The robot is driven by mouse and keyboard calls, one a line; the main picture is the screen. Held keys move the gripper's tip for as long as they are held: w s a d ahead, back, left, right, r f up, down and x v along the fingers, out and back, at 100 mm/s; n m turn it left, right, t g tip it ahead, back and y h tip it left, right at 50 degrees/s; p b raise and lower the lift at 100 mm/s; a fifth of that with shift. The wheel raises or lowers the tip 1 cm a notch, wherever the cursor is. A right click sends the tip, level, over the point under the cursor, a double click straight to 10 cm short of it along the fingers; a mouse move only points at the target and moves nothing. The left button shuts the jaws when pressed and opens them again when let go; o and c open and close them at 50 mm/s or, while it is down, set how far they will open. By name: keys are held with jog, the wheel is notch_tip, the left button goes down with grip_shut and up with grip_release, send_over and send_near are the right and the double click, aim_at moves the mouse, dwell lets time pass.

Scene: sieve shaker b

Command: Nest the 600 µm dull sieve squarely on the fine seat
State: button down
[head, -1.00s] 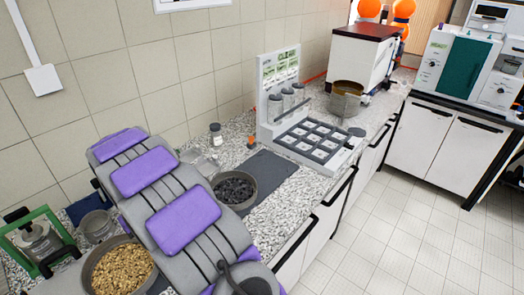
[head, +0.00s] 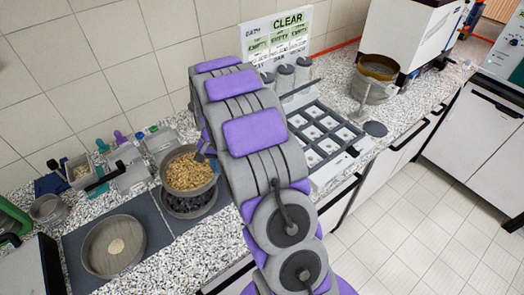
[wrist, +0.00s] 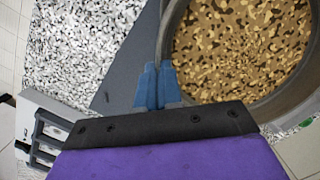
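A round grey sieve with tan grains (head: 186,166) is at my gripper (head: 207,152), whose blue fingers are closed on its rim. In the wrist view the blue fingertips (wrist: 159,68) pinch the near wall of this sieve, and its grains (wrist: 240,45) fill the right side. Below it in the head view is a round vessel with dark lumps (head: 190,204), partly covered by the held sieve; I cannot tell whether they touch. No 600 µm marking or seat label is readable.
Clear bins (head: 126,166) and small bottles stand behind the held sieve.

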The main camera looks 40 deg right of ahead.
jog(key=s+d+f+m, duration=0.1)
jog(key=s+d+m, duration=0.1)
jog(key=d+m, duration=0.1)
jog(key=s+d+f+m, duration=0.1)
jog(key=d+m, duration=0.2)
jog(key=d, duration=0.2)
jog(key=s+d+f+m+t+p, duration=0.1)
jog(key=s+d+f+m, duration=0.1)
jog(key=d, duration=0.3)
jog(key=shift+s+m, duration=0.3)
jog(key=shift+m, duration=0.6)
jog(key=a+f, duration=0.2)
jog(key=a, duration=0.1)
jog(key=shift+a+f, duration=0.2)
jog(key=shift+f, duration=0.05)
jog(key=shift+d+f, duration=0.2)
jog(key=shift+d, duration=0.6)
jog(key=shift+d+f, duration=0.15)
jog(key=shift+d, duration=0.6)
jog(key=shift+a+r, duration=0.15)
jog(key=shift+a, duration=0.85)
jog(key=shift+a+r, duration=0.15)
jog(key=shift+a, duration=0.8)
jog(key=shift+d+f, duration=0.25)
jog(key=shift+d, duration=0.75)
jog(key=shift+d+f, duration=0.1)
jog(key=shift+f, duration=0.1)
